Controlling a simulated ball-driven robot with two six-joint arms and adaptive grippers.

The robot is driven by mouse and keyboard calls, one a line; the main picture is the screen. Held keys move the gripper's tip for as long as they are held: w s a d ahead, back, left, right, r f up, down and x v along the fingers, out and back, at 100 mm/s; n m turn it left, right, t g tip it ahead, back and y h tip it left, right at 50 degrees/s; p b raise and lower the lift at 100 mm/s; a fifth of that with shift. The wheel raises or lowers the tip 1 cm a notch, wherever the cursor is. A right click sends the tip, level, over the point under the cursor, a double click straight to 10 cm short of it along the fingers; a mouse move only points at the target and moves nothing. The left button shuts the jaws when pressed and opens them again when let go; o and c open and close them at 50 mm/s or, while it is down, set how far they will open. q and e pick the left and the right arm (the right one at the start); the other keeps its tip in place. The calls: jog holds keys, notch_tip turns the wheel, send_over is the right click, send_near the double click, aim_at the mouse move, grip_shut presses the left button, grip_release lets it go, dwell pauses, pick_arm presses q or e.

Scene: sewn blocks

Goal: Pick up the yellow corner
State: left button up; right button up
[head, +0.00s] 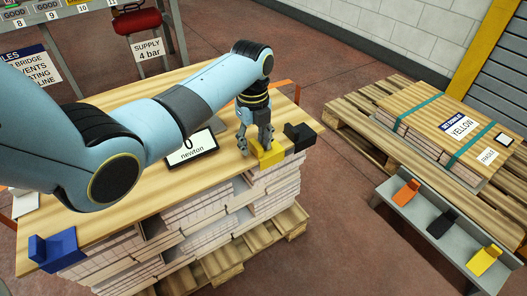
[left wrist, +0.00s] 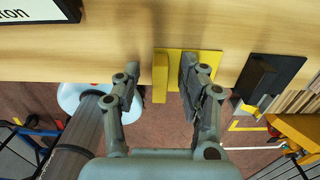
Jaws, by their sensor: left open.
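The yellow corner (head: 270,158) sits at the edge of the wooden table top, beside the black corner (head: 300,137). In the left wrist view the yellow corner (left wrist: 160,82) shows an upright wall and a flat plate. My left gripper (head: 255,146) points down at it, open. In the left wrist view the fingers of my left gripper (left wrist: 159,74) stand on either side of the upright wall, with gaps showing. I cannot tell whether a finger touches the plate. My right gripper is not in view.
A blue corner (head: 58,251) sits at the table's near left. A display marked "newton" (head: 190,150) stands behind my arm. At the right are a pallet load with a "YELLOW" label (head: 461,126) and a grey bench (head: 425,238) holding orange, black and yellow pieces.

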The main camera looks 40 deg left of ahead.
pick_arm(q)
jog(key=shift+f, duration=0.15)
grip_shut()
dwell(0.4)
